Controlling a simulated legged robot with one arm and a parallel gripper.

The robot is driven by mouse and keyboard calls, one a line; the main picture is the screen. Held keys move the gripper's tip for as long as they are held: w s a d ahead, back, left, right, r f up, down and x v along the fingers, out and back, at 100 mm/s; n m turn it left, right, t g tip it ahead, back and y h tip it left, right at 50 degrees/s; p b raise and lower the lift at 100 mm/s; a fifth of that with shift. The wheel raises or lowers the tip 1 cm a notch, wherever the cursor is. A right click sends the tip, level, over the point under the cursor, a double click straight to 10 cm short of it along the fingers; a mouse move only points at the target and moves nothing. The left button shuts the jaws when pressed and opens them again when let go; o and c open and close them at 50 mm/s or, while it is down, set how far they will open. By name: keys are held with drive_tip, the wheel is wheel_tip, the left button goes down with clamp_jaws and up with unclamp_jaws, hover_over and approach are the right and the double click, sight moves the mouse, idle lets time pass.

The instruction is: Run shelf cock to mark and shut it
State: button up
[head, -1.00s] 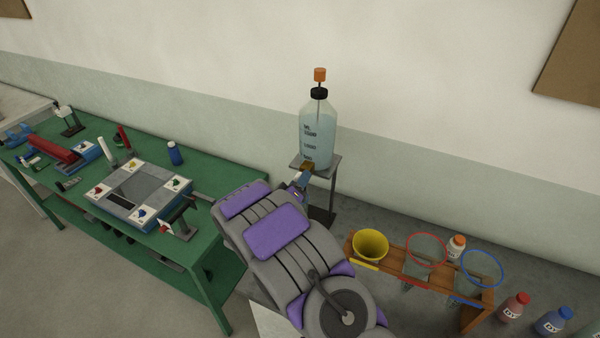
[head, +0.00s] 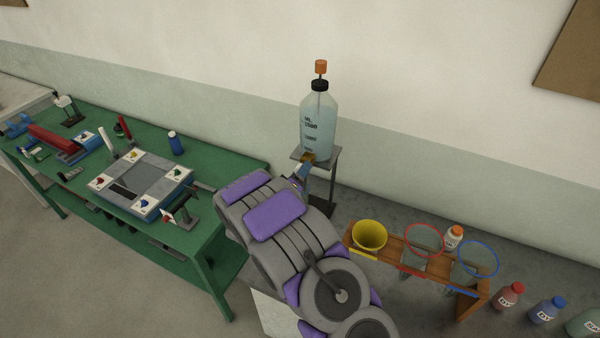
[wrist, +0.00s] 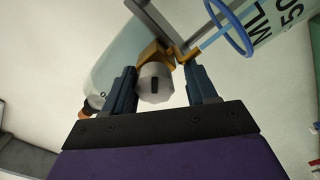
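The shelf bottle (head: 320,129), clear with pale blue liquid, black neck and orange top, stands upright on a small grey stand (head: 333,160). A brass cock (head: 307,157) is low at its front; it also shows in the wrist view (wrist: 158,53), with a pale round knob (wrist: 155,84) bearing a dark bar. My gripper (wrist: 161,92) is open, its two blue fingers on either side of the knob, the left one closer, with a gap at the right. A blue ring (wrist: 250,45) and lettered clear surface (wrist: 280,18) show behind. The liquid level against any mark is unclear.
A green bench (head: 230,168) with a grey tray-like device (head: 142,184) and tools is at left. A wooden rack (head: 385,262) holds yellow (head: 369,236), red-rimmed (head: 424,241) and blue-rimmed (head: 477,259) vessels at lower right. Small bottles (head: 508,297) stand beside it.

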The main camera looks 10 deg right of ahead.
drive_tip(key=shift+o, duration=0.6)
drive_tip(key=shift+a, duration=0.1)
drive_tip(key=shift+r, duration=0.15)
drive_tip(key=shift+s, duration=0.1)
drive_tip(key=b+v, duration=0.1)
drive_tip(key=v, duration=1.6)
drive_tip(key=shift+a, duration=0.2)
idle(5.1)
